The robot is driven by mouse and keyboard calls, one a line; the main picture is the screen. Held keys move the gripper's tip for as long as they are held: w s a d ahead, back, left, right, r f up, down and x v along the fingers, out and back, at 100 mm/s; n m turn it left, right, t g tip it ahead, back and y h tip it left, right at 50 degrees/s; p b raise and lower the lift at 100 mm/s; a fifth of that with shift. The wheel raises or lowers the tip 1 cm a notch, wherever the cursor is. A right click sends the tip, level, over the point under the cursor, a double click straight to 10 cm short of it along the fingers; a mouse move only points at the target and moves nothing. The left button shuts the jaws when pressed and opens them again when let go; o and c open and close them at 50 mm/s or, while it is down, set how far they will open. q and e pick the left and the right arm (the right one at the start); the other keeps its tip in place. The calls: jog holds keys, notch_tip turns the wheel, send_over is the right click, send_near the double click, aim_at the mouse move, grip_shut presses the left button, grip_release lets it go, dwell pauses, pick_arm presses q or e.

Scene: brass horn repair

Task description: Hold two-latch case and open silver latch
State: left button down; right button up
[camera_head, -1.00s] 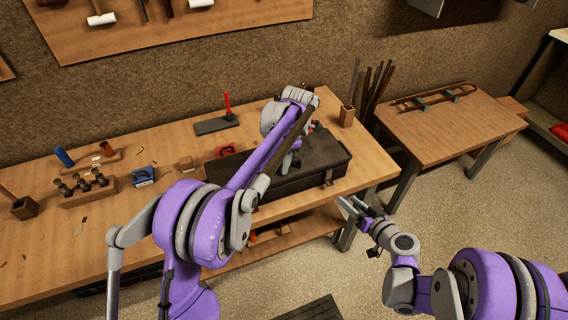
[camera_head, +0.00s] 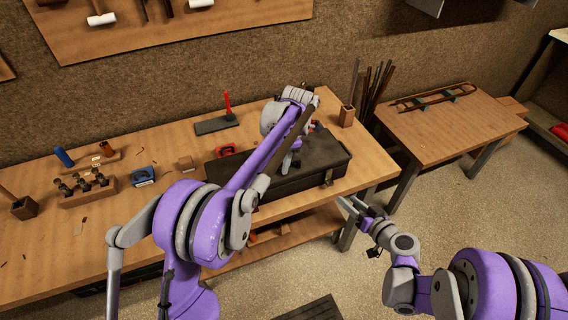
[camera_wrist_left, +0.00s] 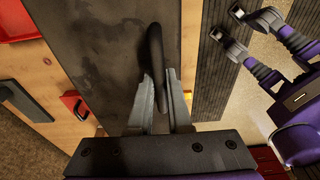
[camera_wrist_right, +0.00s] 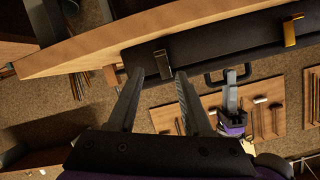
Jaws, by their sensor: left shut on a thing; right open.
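The dark case (camera_head: 325,150) lies on the workbench, partly hidden behind my left arm. Its silver latch (camera_wrist_right: 163,64) and brass-coloured latch (camera_wrist_right: 291,30) show in the right wrist view; the silver one is nearer the bench corner. The black handle (camera_wrist_left: 155,45) is between the fingers of my left gripper (camera_wrist_left: 160,85), which is shut on it. In the head view, the left gripper (camera_head: 290,162) is over the case. My right gripper (camera_head: 352,205) is open and empty, off the bench's front right corner. Its fingers (camera_wrist_right: 160,82) point toward the silver latch, apart from it.
The workbench (camera_head: 130,230) carries a valve rack (camera_head: 88,187), a blue item (camera_head: 143,175) and a red-handled tool (camera_head: 228,105) left of and behind the case. A side table (camera_head: 450,125) stands right, with rods (camera_head: 378,85) between. Floor space is clear near the right gripper.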

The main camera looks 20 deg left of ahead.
jog(key=shift+c, duration=1.1)
jog(key=shift+w, duration=0.35)
jog(key=shift+c, duration=1.4)
jog(key=w+g, duration=0.1)
jog(key=w, duration=0.1)
jog(key=w+n, duration=0.1)
jog(key=w+g, duration=0.1)
jog(key=w, duration=0.1)
jog(key=shift+w+a+f+n+g, duration=0.1)
jog(key=shift+w+f+n+g, duration=0.2)
jog(key=shift+w+f+n, duration=0.1)
grip_shut()
jog(key=w+d+r+n+g+h, duration=0.1)
jog(key=w+d+r+n+g, duration=0.2)
jog(key=w+d+r+g, duration=0.2)
jog(key=shift+w+d+r+g+h, duration=0.4)
jog(key=shift+r+g, duration=0.45)
jog(key=shift+g, duration=0.65)
